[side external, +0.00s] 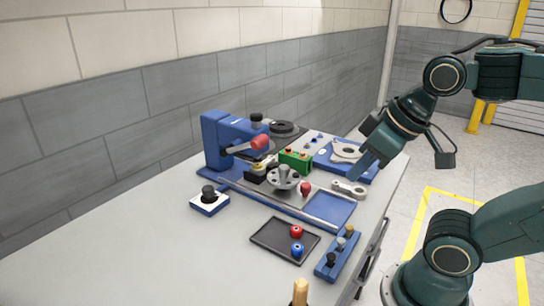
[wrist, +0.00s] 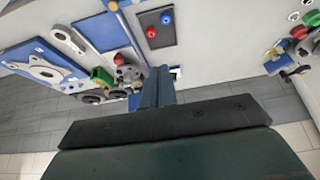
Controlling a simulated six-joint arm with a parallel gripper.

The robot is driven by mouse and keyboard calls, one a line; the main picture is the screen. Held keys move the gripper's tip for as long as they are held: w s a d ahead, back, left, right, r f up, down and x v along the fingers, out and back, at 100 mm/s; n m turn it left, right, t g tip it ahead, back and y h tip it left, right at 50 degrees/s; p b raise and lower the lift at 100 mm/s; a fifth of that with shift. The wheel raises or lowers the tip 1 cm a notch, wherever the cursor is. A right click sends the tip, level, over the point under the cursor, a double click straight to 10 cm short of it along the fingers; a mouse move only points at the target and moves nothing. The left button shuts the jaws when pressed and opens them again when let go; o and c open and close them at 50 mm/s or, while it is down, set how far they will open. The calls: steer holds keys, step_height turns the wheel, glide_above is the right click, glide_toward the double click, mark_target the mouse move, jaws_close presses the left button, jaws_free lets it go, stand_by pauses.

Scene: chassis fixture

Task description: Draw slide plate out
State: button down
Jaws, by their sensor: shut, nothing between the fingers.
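The blue chassis fixture (side external: 215,148) stands on the table, with a long low base running toward the front right. A grey plate (side external: 318,197) with a red knob (side external: 305,188) lies on this base and looks like the slide plate, though I cannot be sure. A bare blue surface (side external: 332,208) is exposed at the base's near end, and it also shows in the wrist view (wrist: 97,32). My gripper (side external: 362,170) is shut and empty, above the table near the grey link. In the wrist view its fingers (wrist: 156,86) point toward the fixture.
A grey handwheel (side external: 283,178) and green block (side external: 295,160) stand close by the red knob. A grey link (side external: 348,188) lies right of the base. A black tray (side external: 272,247) with red and blue knobs and a blue peg block (side external: 333,258) stand in front.

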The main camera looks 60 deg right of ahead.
steer(key=c, duration=1.2)
jaws_free()
steer(key=shift+w+d+r, duration=0.1)
steer(key=shift+w, duration=0.1)
steer(key=shift+o, duration=0.5)
steer(key=shift+w+d+r, duration=0.2)
steer(key=shift+w+d, duration=0.05)
steer(key=shift+w, duration=0.3)
steer(key=m+g, duration=0.5)
steer(key=g, duration=0.1)
glide_above(306, 185)
step_height(306, 185, down, 6)
steer(key=shift+d+r, duration=0.1)
step_height(306, 185, down, 14)
steer(key=shift+r, duration=0.1)
steer(key=shift+c, duration=0.3)
jaws_close()
